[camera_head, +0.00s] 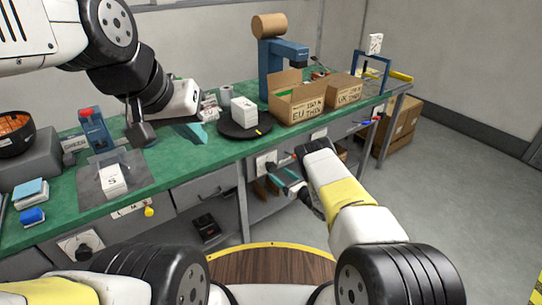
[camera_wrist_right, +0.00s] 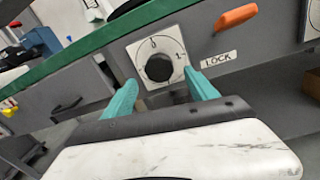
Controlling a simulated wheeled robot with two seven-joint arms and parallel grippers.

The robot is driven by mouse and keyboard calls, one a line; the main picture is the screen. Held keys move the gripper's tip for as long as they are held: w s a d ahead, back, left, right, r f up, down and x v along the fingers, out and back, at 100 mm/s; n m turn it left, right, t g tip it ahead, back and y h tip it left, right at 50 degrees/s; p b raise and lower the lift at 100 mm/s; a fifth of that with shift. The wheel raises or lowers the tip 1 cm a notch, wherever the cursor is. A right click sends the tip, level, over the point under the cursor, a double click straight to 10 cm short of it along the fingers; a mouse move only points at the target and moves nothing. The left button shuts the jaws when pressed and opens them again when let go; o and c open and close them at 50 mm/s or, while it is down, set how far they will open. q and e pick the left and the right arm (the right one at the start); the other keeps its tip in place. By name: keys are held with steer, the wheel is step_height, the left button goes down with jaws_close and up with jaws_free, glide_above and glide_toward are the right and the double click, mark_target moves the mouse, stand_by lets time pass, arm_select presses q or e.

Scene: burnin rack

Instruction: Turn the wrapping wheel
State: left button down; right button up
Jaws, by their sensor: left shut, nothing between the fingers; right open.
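A round black turntable (camera_head: 231,131), the likeliest wrapping wheel, lies on the green bench with a white box (camera_head: 244,112) standing on it. My left gripper (camera_head: 199,136) is shut and empty over the bench, left of the turntable and apart from it. My right gripper (camera_head: 279,169) is open at the bench front below the turntable. In the right wrist view, its teal fingers (camera_wrist_right: 160,90) are on either side of a black knob (camera_wrist_right: 159,67) on a white dial plate marked 0 and 1. I cannot tell whether they touch the knob.
A numbered white box (camera_head: 112,180) lies on a grey mat at left. Beside the dial are a LOCK label (camera_wrist_right: 219,59) and an orange handle (camera_wrist_right: 236,17).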

mark_target(273, 170)
steer(key=x, duration=0.6)
steer(key=shift+w+a, duration=0.1)
steer(key=shift+c, duration=0.5)
steer(key=c, duration=1.2)
steer(key=shift+c, duration=0.2)
steer(key=shift+m, duration=0.4)
